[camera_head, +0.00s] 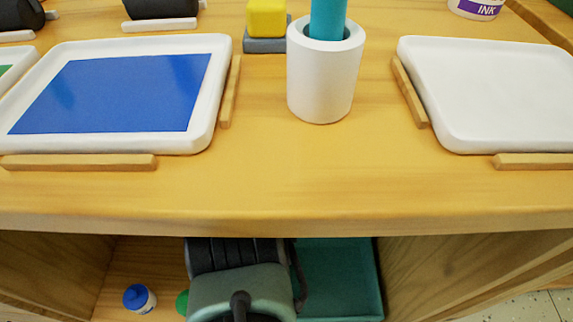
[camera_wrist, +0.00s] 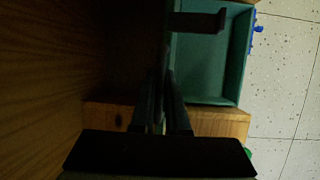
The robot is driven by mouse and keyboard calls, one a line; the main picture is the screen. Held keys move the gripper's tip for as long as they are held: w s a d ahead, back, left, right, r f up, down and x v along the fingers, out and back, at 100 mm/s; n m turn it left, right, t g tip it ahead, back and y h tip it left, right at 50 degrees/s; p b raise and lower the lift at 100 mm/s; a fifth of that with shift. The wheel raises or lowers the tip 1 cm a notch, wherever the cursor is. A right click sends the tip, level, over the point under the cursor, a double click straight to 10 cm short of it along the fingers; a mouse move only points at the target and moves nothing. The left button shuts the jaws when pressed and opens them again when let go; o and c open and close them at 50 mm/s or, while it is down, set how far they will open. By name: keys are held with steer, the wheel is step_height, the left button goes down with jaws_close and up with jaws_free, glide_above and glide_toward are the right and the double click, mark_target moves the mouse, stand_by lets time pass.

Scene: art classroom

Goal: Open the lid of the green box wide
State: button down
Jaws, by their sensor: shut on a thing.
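The green box (camera_head: 340,285) is teal and sits in the open shelf space under the tabletop, partly hidden by my arm in the head view. In the wrist view its open interior and rim (camera_wrist: 241,60) show right of centre, with a dark bracket-like part over its top side. My gripper (camera_wrist: 160,95) is dark and shut on a thin, dim piece at the box's left side. This seems to be the lid, standing nearly edge-on, but the shade hides its outline and the exact contact. The fingertips are not clear in the head view.
A blue-capped bottle (camera_head: 140,298) stands left of my arm in the shelf space. Wooden side walls and the tabletop (camera_head: 290,190) hem the arm in. Above are a blue-sheeted tray (camera_head: 207,105), a white cup (camera_head: 320,90) and a white tray (camera_head: 490,90).

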steer(key=shift+w, duration=0.15)
steer(key=c, duration=0.9)
jaws_free()
steer(key=shift+a+r+p, duration=0.1)
steer(key=shift+r+p, duration=0.3)
steer(key=shift+p, duration=0.05)
steer(key=shift+s+a+r+b, duration=0.1)
steer(key=shift+s+a+b, duration=0.2)
steer(key=shift+a+b, duration=1.3)
steer(key=shift+s+a+f+b, duration=0.1)
steer(key=shift+s+a+b, duration=0.3)
steer(key=shift+a, duration=2.05)
steer(key=shift+s+a+r+b, duration=0.15)
steer(key=shift+a+b, duration=1.1)
steer(key=shift+a, duration=0.8)
